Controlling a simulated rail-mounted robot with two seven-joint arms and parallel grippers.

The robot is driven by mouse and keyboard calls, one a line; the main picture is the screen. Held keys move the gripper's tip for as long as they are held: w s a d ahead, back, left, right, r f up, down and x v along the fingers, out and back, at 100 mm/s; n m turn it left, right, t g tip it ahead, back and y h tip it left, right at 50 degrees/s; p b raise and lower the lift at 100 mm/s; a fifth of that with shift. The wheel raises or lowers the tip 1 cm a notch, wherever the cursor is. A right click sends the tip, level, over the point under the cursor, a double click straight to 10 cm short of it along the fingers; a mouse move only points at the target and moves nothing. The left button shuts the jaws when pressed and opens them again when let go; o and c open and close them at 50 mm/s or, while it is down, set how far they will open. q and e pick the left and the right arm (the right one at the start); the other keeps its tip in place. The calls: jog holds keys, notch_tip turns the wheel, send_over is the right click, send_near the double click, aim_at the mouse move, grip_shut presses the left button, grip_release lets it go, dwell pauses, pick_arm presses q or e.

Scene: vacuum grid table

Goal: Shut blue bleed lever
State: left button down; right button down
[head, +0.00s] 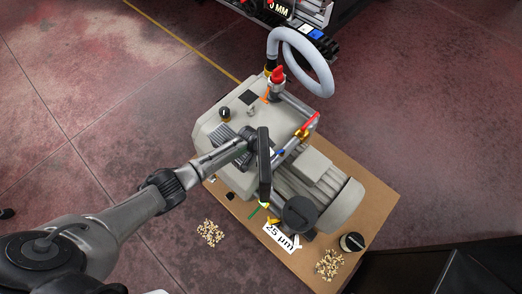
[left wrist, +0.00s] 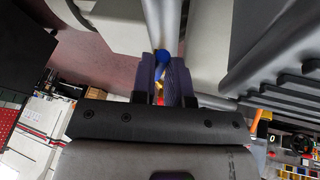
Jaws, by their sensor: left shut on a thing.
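The blue bleed lever (head: 279,152) shows as a small blue spot beside the grey pipe of the vacuum pump (head: 213,112). My left gripper (head: 275,154) reaches over the pump from the left, and its dark hand hides much of the lever. In the left wrist view, the rounded blue end of the lever (left wrist: 163,57) sits at the tips of my left gripper (left wrist: 167,72), which is shut on it. A brass-coloured part (left wrist: 159,90) shows between the fingers. The lever's exact angle is hard to tell. My right gripper is not in view.
A red-handled valve (head: 311,122) lies just right of the gripper, and a red knob (head: 277,74) stands farther back. A grey hose (head: 312,55) loops behind. A "25 µm" label (head: 281,238), a black cap (head: 352,242) and pale pellets (head: 329,264) are on the board.

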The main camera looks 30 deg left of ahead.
pick_arm(q)
jog(key=shift+d, duration=0.1)
dwell(0.4)
jog(key=c, duration=1.1)
grip_release()
